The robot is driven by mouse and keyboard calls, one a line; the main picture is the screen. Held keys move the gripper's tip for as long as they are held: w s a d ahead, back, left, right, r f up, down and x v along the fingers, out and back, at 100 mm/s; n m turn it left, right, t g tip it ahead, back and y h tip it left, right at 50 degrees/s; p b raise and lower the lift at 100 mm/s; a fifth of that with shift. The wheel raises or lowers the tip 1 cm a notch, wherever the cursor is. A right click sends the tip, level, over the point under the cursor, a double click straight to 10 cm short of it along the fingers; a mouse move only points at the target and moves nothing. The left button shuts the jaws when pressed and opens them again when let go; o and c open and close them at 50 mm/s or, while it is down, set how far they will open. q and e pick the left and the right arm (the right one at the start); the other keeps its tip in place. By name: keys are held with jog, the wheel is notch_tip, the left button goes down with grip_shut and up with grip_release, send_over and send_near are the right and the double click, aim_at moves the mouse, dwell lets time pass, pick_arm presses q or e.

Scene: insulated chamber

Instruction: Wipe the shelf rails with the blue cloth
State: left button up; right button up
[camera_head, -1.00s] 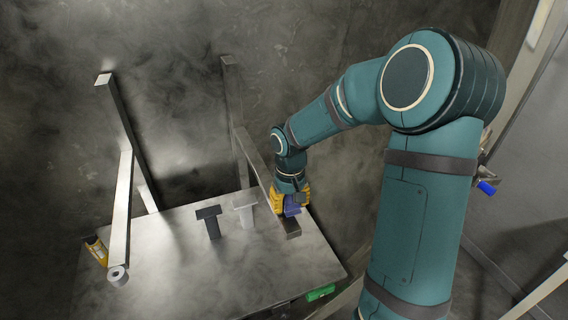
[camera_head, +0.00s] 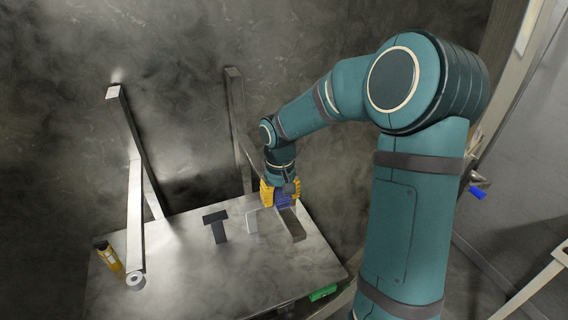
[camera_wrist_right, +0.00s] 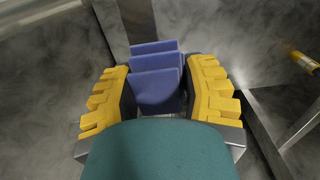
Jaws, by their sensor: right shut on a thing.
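The blue cloth (camera_wrist_right: 155,82) is folded and sits between the yellow fingers of my right gripper (camera_wrist_right: 158,72), which is shut on it. In the head view the right gripper (camera_head: 281,195) is low over the right shelf rail (camera_head: 294,227), with the cloth (camera_head: 284,201) at the rail. Whether the cloth touches the metal is hard to tell. The rail's near end shows in front of the gripper. The left shelf rail (camera_head: 135,220) stands apart, with nothing on it. My left gripper is not in view.
A metal table (camera_head: 185,275) lies below the rails. A green item (camera_head: 322,292) is at the front edge.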

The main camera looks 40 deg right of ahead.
jog(key=shift+r+p, duration=0.6)
jog(key=shift+r, duration=0.5)
jog(key=shift+f, duration=0.15)
